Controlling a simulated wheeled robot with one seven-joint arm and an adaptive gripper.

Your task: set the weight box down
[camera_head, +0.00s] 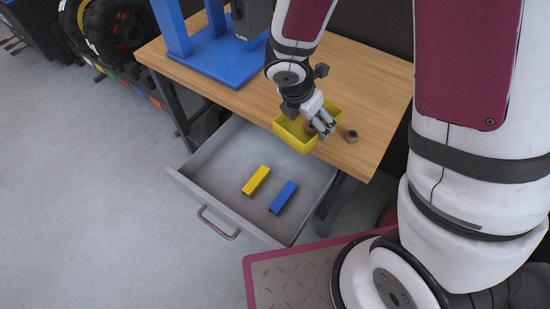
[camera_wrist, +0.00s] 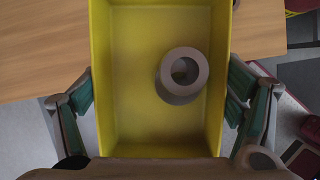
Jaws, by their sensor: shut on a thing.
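The weight box is a small open yellow box (camera_head: 290,137) at the front edge of the wooden bench, partly over the open drawer in the head view. My gripper (camera_head: 319,122) is shut on it. In the wrist view the yellow box (camera_wrist: 125,90) lies between my two fingers, one along each side wall. A grey ring-shaped weight (camera_wrist: 182,76) sits inside, toward the right wall. I cannot tell whether the box's underside touches the bench.
The wooden bench (camera_head: 375,95) has free top to the right. A small dark round piece (camera_head: 351,136) lies beside the box. A blue press frame (camera_head: 215,55) stands at the left. The open grey drawer (camera_head: 225,170) below holds a yellow block (camera_head: 256,180) and a blue block (camera_head: 283,197).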

